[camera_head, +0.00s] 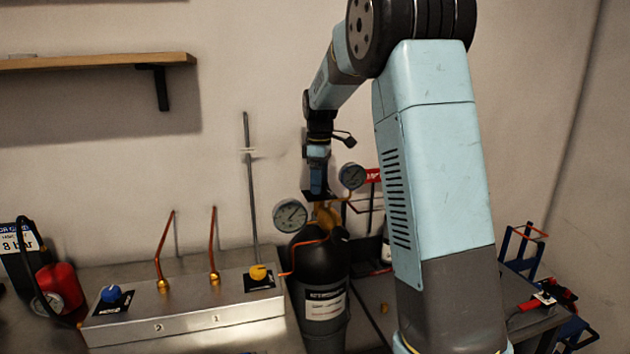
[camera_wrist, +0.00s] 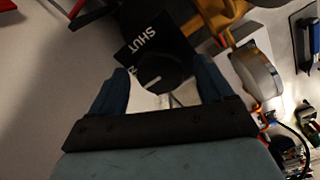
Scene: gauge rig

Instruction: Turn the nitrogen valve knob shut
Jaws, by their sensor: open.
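The black knob (camera_wrist: 162,70) shows in the wrist view, with a pale pointer line on it. A black plate (camera_wrist: 150,38) beside it reads "SHUT". My gripper (camera_wrist: 160,68) is open, with one blue finger on each side of the knob in the picture. I cannot tell whether the fingers touch it. In the head view my gripper (camera_head: 317,190) points down at the brass valve (camera_head: 327,215) on top of a black gas cylinder (camera_head: 318,262). The knob is not clearly visible there.
Round gauges (camera_head: 290,215) and (camera_head: 351,176) flank the valve closely. A steel box (camera_head: 185,312) at left carries a blue knob (camera_head: 111,294), a yellow knob (camera_head: 258,272) and copper tubes. A thin rod (camera_head: 250,190) stands behind. A wooden shelf (camera_head: 95,61) is on the wall.

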